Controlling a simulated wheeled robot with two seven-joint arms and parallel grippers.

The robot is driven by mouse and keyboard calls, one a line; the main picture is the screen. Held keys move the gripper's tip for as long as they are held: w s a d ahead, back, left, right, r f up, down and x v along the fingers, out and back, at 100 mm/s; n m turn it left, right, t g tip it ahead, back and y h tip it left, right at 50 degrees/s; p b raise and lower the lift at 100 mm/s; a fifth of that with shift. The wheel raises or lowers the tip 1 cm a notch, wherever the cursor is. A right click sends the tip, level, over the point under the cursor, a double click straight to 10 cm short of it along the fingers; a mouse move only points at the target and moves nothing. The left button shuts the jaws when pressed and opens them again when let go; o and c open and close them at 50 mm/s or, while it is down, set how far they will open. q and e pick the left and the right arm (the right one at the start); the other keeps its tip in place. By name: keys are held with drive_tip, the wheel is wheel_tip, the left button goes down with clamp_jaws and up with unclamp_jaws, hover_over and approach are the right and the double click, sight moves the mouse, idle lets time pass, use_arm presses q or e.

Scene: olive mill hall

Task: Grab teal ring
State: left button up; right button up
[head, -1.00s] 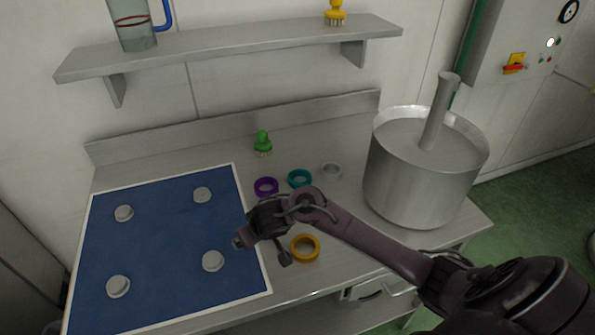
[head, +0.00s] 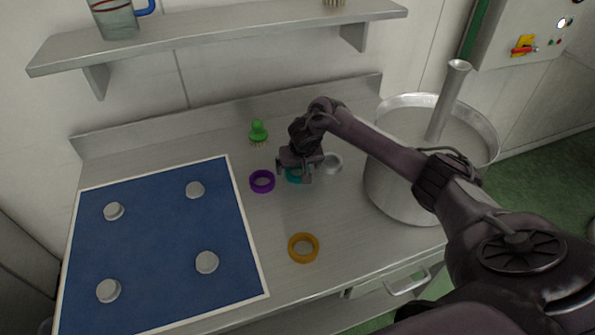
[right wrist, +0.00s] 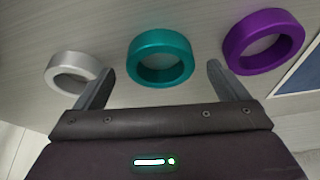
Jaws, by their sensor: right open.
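The teal ring (head: 293,176) lies flat on the steel worktop, partly hidden by my right gripper in the head view. In the right wrist view the whole teal ring (right wrist: 160,57) shows, ahead of and between the two fingers. My right gripper (head: 294,177) is open and empty just above it; its fingers (right wrist: 160,82) stand apart on either side of the ring. My left gripper is not in view.
A purple ring (head: 262,181) lies left of the teal ring and a grey ring (head: 331,164) right of it. An orange ring (head: 303,248) lies nearer the front edge. A green brush (head: 258,132) stands behind. A large pot (head: 395,195) stands right; a blue mat (head: 160,240) with pegs left.

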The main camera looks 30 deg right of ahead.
drive_tip(key=shift+w+d+f, duration=0.1)
drive_tip(key=shift+w+f, duration=0.2)
drive_tip(key=shift+f, duration=0.35)
drive_tip(key=c, duration=1.1)
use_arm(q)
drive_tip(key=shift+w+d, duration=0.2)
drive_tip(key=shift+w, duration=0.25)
use_arm(e)
drive_tip(key=shift+c, duration=0.2)
drive_tip(key=shift+r, duration=0.15)
use_arm(q)
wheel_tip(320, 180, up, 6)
drive_tip(key=p, duration=0.6)
use_arm(e)
wheel_tip(320, 180, up, 20)
